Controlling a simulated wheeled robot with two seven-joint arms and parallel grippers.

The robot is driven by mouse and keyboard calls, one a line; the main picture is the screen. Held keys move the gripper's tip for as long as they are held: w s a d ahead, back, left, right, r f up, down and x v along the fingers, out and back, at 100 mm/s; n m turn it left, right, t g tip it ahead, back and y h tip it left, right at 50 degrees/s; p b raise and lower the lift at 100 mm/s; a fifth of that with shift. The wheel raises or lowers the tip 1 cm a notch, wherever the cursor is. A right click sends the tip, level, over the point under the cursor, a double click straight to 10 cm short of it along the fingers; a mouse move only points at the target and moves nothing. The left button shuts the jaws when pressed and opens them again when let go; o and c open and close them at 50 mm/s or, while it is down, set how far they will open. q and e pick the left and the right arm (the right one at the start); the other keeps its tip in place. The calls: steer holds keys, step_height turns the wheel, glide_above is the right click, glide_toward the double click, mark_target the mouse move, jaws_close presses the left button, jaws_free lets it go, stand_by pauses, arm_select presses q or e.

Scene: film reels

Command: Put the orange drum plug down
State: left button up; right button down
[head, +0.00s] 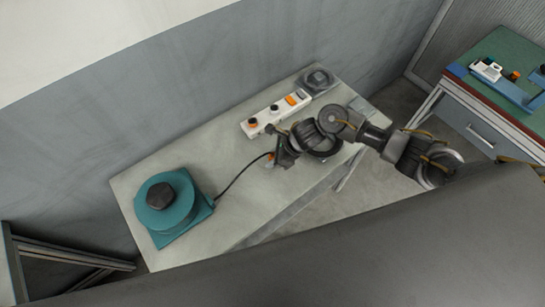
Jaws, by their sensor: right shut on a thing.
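A teal cable drum (166,207) with a dark knob on top stands on its base at the left end of the pale table. A black cable (240,178) runs from it to the right, up to my right gripper. My right gripper (278,157) is shut on the orange plug (270,156), of which only a small bit shows. It is over the middle of the table, in front of a white power strip (276,112). I cannot tell whether the plug touches the table. My left gripper is not in view.
The power strip has dark and orange parts on top. Bare table (205,150) shows between drum and strip. A green-topped workbench (508,52) with small items stands at the far right.

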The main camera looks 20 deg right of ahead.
steer(key=shift+f, duration=0.2)
steer(key=c, duration=1.2)
jaws_free()
steer(key=shift+r, duration=0.1)
steer(key=shift+o, duration=0.2)
steer(key=shift+r, duration=0.15)
steer(key=shift+d+r, duration=0.15)
steer(key=b+v, duration=0.2)
steer(key=v, duration=0.9)
steer(key=shift+r, duration=0.25)
steer(key=shift+d, duration=0.1)
